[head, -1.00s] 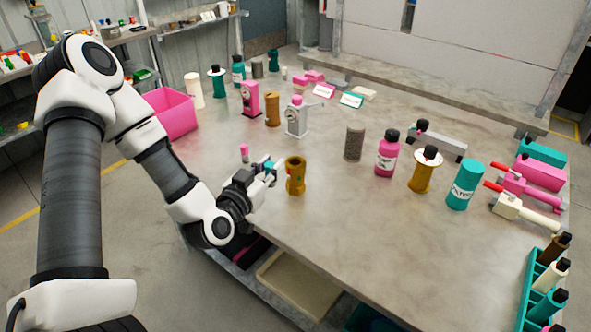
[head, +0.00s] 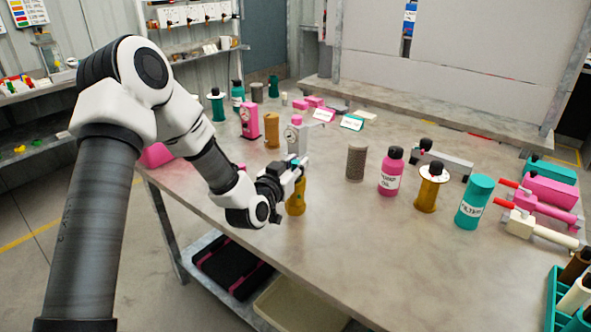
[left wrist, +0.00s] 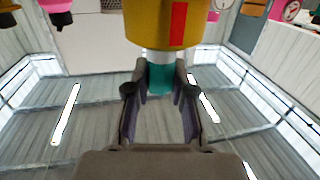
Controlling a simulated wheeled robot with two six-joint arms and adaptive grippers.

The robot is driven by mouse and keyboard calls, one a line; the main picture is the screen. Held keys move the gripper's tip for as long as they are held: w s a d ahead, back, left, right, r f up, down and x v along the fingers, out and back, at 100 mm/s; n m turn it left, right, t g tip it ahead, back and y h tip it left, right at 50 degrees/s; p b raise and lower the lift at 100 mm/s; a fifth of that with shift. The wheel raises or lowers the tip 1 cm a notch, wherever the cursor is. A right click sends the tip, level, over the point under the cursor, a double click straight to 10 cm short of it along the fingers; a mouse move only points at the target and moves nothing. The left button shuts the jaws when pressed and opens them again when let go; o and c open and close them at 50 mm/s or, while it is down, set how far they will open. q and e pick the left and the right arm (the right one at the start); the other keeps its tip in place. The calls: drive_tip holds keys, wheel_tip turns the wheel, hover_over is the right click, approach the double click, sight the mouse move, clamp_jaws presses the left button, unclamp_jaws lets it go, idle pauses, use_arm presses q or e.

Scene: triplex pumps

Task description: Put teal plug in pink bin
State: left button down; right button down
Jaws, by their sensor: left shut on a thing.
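My left gripper (head: 297,168) is at the upper part of a gold cylinder (head: 296,205) near the table's left edge. In the left wrist view, my left gripper (left wrist: 160,82) is shut on the teal plug (left wrist: 160,77), which has a pale band towards the gold cylinder (left wrist: 162,22) with a red stripe. I cannot tell whether plug and cylinder touch. The pink bin (head: 156,154) is at the table's far left, mostly hidden behind my left arm. My right gripper is not in view.
A grey pump (head: 297,139), pink pump (head: 249,119) and brown cylinder (head: 272,130) stand behind the gripper. A mesh cylinder (head: 356,162) and pink bottle (head: 391,172) stand to the right. The table's front middle is clear.

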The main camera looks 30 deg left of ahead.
use_arm(q)
drive_tip(key=shift+w+f, duration=0.1)
drive_tip(key=shift+f, duration=0.7)
drive_tip(key=shift+f, duration=0.1)
drive_tip(key=c, duration=1)
unclamp_jaws()
